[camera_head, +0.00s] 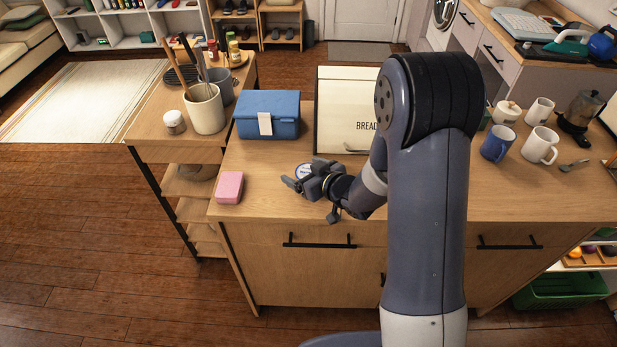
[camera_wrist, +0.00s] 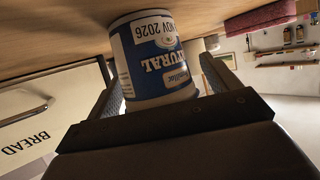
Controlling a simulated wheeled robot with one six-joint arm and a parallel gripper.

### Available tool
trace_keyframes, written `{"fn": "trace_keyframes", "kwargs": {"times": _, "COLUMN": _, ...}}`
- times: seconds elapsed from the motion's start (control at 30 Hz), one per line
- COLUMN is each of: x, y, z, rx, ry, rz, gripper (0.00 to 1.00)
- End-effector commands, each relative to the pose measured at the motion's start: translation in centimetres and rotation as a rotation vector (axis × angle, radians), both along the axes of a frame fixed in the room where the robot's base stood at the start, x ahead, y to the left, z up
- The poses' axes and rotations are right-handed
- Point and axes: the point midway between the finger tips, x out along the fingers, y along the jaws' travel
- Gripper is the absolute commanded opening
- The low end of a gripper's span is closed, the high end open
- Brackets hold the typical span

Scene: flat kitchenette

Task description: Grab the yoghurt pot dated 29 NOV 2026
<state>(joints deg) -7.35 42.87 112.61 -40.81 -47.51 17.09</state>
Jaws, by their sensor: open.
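The yoghurt pot (camera_wrist: 150,62) is white and blue and stands on the wooden counter, upside down in the wrist view. Its label reads "NATURAL" and "NOV 2026"; I cannot read the day number. My gripper (camera_wrist: 163,88) is open, with one finger on each side of the pot. I cannot tell whether the fingers touch it. In the head view my gripper (camera_head: 312,186) is low over the counter and hides most of the pot, whose pale lid (camera_head: 303,170) shows behind it.
A bread bin (camera_head: 340,110) stands behind my gripper, a blue box (camera_head: 267,114) behind to the left. A pink block (camera_head: 229,187) lies left near the counter's front edge. Mugs (camera_head: 497,143) stand on the right. Bare counter (camera_head: 265,185) lies between block and gripper.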

Motion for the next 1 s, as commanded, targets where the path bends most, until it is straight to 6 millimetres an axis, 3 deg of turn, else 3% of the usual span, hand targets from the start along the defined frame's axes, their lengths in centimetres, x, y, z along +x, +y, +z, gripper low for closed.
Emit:
{"fn": "trace_keyframes", "kwargs": {"times": 0.27, "x": 0.12, "y": 0.09, "z": -0.08, "rx": 0.000, "ry": 0.000, "rz": 0.000, "gripper": 0.82}}
{"fn": "trace_keyframes", "kwargs": {"times": 0.83, "x": 0.10, "y": 0.08, "z": -0.06, "rx": 0.000, "ry": 0.000, "rz": 0.000, "gripper": 0.35}}
{"fn": "trace_keyframes", "kwargs": {"times": 1.0, "x": 0.12, "y": 0.08, "z": -0.03, "rx": 0.001, "ry": -0.001, "rz": 0.000, "gripper": 0.35}}
